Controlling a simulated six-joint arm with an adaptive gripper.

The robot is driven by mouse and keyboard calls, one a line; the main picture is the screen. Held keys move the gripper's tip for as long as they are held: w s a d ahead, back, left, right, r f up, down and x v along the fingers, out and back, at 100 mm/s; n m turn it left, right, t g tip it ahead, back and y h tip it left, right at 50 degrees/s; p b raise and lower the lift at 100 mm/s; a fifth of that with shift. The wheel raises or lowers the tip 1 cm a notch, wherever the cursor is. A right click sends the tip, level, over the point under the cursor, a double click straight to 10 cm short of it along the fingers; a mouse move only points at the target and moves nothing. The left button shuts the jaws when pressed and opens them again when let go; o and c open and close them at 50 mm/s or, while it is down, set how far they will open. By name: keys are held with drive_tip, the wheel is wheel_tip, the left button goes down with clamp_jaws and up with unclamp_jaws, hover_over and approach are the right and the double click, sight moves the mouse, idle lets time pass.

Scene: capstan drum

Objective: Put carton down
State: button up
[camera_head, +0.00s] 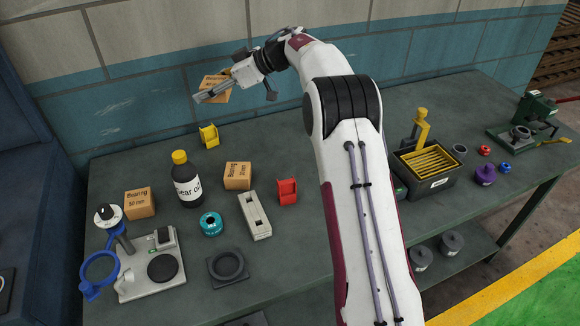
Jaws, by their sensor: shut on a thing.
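My gripper (224,89) is shut on a small brown cardboard carton (214,84) with dark printing. It holds the carton, slightly tilted, in front of the blue part of the wall, above the back of the workbench in the picture. The gripper fingers cover part of the carton. Two similar cartons stand on the bench: one carton marked "Bearing 50 mm" (140,203) at the left, and one marked "Bearing" (238,175) near the middle left.
The grey bench (255,140) holds a gear oil bottle (187,180), a yellow part (209,136), a red part (287,191), a teal roll (211,224) and a pale block (255,215). A black bin (426,184) stands right of my arm. Bare bench lies at the back.

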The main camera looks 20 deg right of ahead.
drive_tip(key=s+d+r+m+t+h, duration=0.1)
drive_tip(key=d+m+t+h, duration=0.15)
drive_tip(key=d, duration=0.35)
drive_tip(key=m+t+h, duration=0.3)
drive_tip(key=m+h, duration=0.2)
drive_tip(key=m, duration=0.1)
hover_over(286, 163)
wheel_tip(286, 163, down, 13)
drive_tip(key=shift+f, duration=3.05)
drive_tip(key=shift+f, duration=0.15)
drive_tip(key=shift+f, duration=1.75)
drive_tip(key=shift+f, duration=0.15)
